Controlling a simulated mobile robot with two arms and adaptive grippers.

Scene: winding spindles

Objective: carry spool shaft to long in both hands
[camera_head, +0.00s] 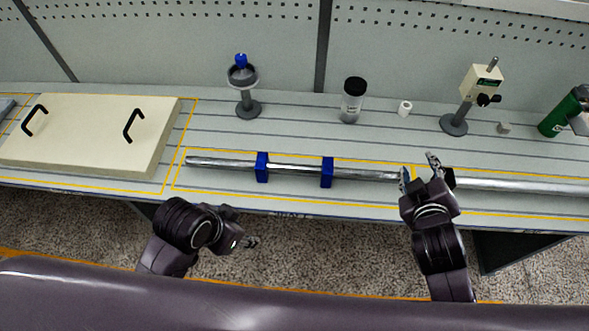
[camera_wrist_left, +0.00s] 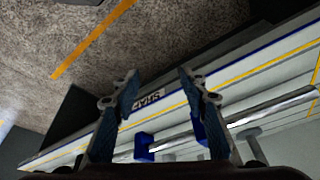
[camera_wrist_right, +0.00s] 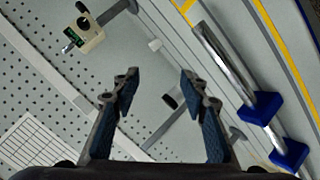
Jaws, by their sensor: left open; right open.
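A long metal shaft (camera_head: 220,163) lies along the bench, resting in two blue blocks (camera_head: 262,167) (camera_head: 327,172). A thicker metal bar (camera_head: 520,186) continues on the right. My right gripper hides the stretch between, so I cannot tell whether they join. My right gripper (camera_head: 420,170) is open above this stretch, apparently empty. In the right wrist view the shaft (camera_wrist_right: 222,58) lies right of the fingers. My left gripper (camera_head: 248,242) is open and empty in front of the bench's front edge. In the left wrist view the shaft (camera_wrist_left: 270,109) and blue blocks show beyond the fingers.
Yellow outlines mark the bench. A cream panel (camera_head: 85,130) with black handles lies at left. A grey stand with blue top (camera_head: 246,90), black-lidded jar (camera_head: 352,100), white roll (camera_head: 405,108), gauge stand (camera_head: 470,95) and green object (camera_head: 565,110) stand behind the shaft.

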